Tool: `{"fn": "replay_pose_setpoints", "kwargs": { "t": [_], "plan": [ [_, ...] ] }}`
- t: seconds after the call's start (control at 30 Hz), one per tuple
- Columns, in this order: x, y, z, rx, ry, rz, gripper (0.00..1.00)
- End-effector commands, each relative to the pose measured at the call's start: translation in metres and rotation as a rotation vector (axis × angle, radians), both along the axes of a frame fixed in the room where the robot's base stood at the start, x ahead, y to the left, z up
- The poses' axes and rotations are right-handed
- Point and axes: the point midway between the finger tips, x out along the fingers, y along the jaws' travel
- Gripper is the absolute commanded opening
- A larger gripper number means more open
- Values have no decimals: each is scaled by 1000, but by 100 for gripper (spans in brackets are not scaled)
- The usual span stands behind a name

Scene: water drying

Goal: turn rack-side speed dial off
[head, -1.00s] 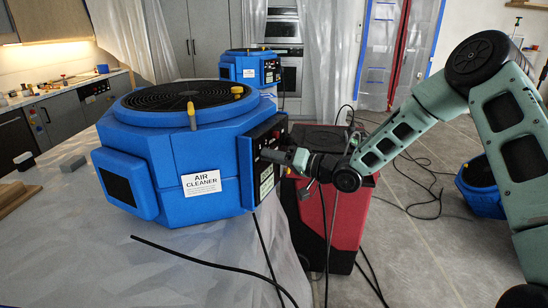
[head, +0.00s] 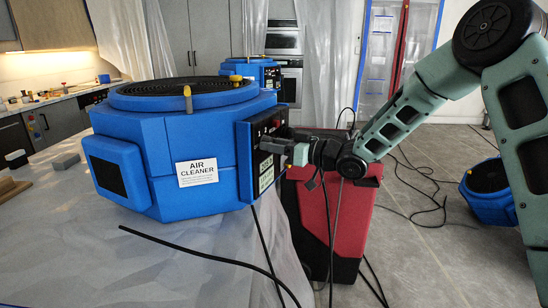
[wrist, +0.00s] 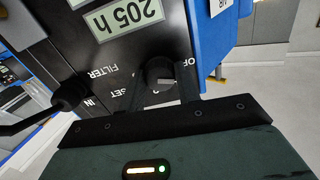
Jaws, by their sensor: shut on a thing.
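The blue air cleaner (head: 150,160) stands on the plastic-covered surface, its black control panel (head: 258,140) facing right. My gripper (head: 274,146) is up against this panel and hides part of it. In the wrist view, the panel is seen rotated. A black dial (wrist: 160,74) with a grey pointer mark sits near lettering that begins "OF". The gripper (wrist: 160,90) is shut on the dial, a finger on each side. The dial's exact setting cannot be read. A display (wrist: 128,18) reads 205 h.
A black plug (wrist: 70,95) with a cord sits by the "IN" lettering, close to my gripper. A red and black machine (head: 315,215) stands below my arm. Other blue units (head: 250,72) (head: 488,190) and loose cables (head: 210,255) lie around.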

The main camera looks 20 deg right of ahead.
Motion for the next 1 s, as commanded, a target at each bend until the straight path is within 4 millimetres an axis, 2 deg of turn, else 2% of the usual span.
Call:
{"fn": "replay_pose_setpoints", "kwargs": {
  "t": [0.4, 1.0],
  "plan": [
    [1, -1, -2, -187, -205, -1, 10],
    [1, -1, 1, -243, -264, -1, 10]
  ]
}}
